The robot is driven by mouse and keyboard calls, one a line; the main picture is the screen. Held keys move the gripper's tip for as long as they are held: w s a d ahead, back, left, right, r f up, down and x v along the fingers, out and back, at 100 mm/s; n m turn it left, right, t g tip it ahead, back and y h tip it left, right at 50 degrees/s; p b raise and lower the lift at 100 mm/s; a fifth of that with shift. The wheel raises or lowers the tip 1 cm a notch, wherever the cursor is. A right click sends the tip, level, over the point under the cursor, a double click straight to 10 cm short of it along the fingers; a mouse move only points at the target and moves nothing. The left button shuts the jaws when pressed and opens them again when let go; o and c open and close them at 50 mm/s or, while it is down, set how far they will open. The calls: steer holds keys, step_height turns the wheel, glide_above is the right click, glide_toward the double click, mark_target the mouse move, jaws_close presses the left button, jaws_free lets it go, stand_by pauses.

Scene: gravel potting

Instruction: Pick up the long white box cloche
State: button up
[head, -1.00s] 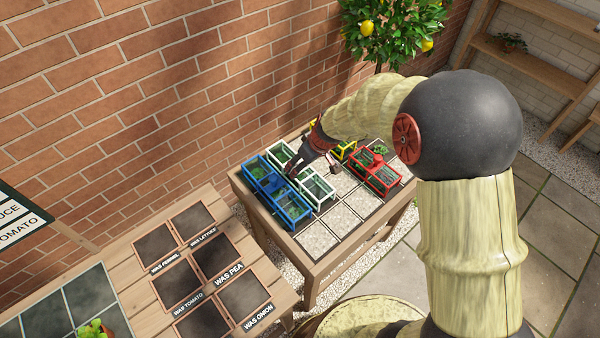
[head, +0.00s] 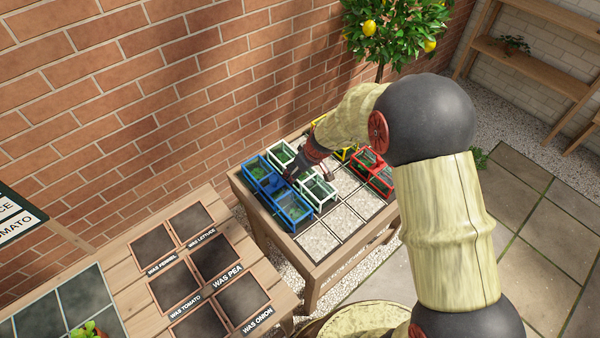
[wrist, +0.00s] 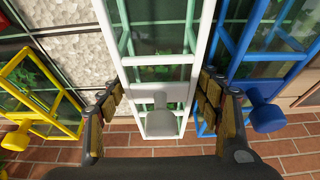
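The long white box cloche (head: 318,188) stands on the bed table, with white frame bars, clear panes and green plants inside. My gripper (head: 297,172) is over its middle and hides part of it. In the wrist view the white cloche (wrist: 158,125) runs up the middle, with a grey plate and round knob (wrist: 160,100) on top. My gripper (wrist: 162,92) is open, one finger to each side of the white frame and knob. The fingers look apart from the knob; whether they touch the frame I cannot tell.
A blue cloche (head: 270,183) stands close along one side of the white one; it also shows at the right of the wrist view (wrist: 242,75). A yellow cloche (wrist: 42,85) and a red cloche (head: 378,172) are on the other side. Bare gravel squares (head: 340,218) lie at the front.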

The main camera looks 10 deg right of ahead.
steer(key=c, duration=1)
